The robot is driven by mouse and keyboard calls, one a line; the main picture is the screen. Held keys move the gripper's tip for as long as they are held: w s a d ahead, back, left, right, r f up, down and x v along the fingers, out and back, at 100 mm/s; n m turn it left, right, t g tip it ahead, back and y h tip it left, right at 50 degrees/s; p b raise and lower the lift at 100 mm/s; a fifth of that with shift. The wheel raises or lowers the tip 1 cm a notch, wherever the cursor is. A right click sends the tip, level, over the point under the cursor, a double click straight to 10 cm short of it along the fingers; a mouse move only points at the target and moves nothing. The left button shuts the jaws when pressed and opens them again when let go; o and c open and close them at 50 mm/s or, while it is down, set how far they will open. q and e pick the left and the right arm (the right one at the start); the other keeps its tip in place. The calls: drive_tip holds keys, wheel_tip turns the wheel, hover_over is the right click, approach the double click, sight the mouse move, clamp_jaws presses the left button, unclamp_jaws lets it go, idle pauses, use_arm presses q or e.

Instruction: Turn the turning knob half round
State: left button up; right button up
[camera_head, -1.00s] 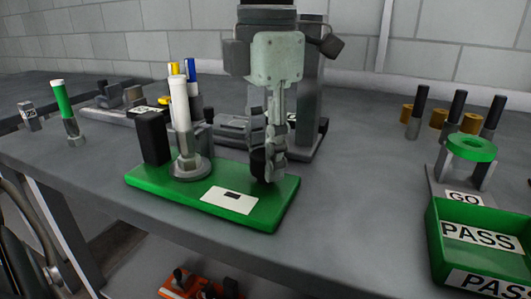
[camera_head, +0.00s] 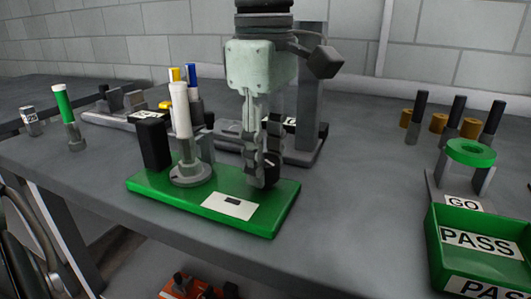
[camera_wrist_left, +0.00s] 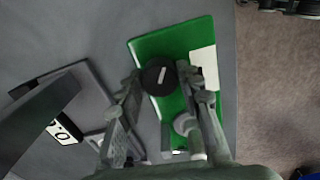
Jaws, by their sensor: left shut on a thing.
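The turning knob (camera_head: 271,166) is a black round knob at the right end of a green base plate (camera_head: 255,222). In the left wrist view the knob (camera_wrist_left: 157,77) shows a white pointer line, slanting from lower left to upper right. My left gripper (camera_head: 262,172) points straight down over the plate and is shut on the knob, one finger on each side. The fingers partly hide the knob in the head view. My right gripper is not in view.
On the same plate stand a black block (camera_head: 153,143) and a white-topped post (camera_head: 181,112). A grey press (camera_head: 305,100) stands behind my left gripper. A green PASS tray (camera_head: 478,240) and GO gauge (camera_head: 465,180) are at right. The table between is clear.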

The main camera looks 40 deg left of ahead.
use_arm(q)
drive_tip(key=m, duration=0.3)
drive_tip(key=shift+r, duration=0.1)
drive_tip(key=m+p, duration=0.1)
drive_tip(key=m, duration=0.3)
drive_tip(key=m+p, duration=0.1)
drive_tip(key=m, duration=0.3)
drive_tip(key=shift+m, duration=0.7)
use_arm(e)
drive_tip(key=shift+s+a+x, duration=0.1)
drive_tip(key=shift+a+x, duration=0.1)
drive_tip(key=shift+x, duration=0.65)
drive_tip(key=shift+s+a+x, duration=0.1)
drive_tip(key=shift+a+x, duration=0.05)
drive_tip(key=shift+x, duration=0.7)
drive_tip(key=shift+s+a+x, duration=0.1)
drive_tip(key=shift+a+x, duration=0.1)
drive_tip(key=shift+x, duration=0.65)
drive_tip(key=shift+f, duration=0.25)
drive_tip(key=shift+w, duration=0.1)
use_arm(q)
drive_tip(key=o, duration=1.2)
drive_tip(key=shift+c, duration=0.2)
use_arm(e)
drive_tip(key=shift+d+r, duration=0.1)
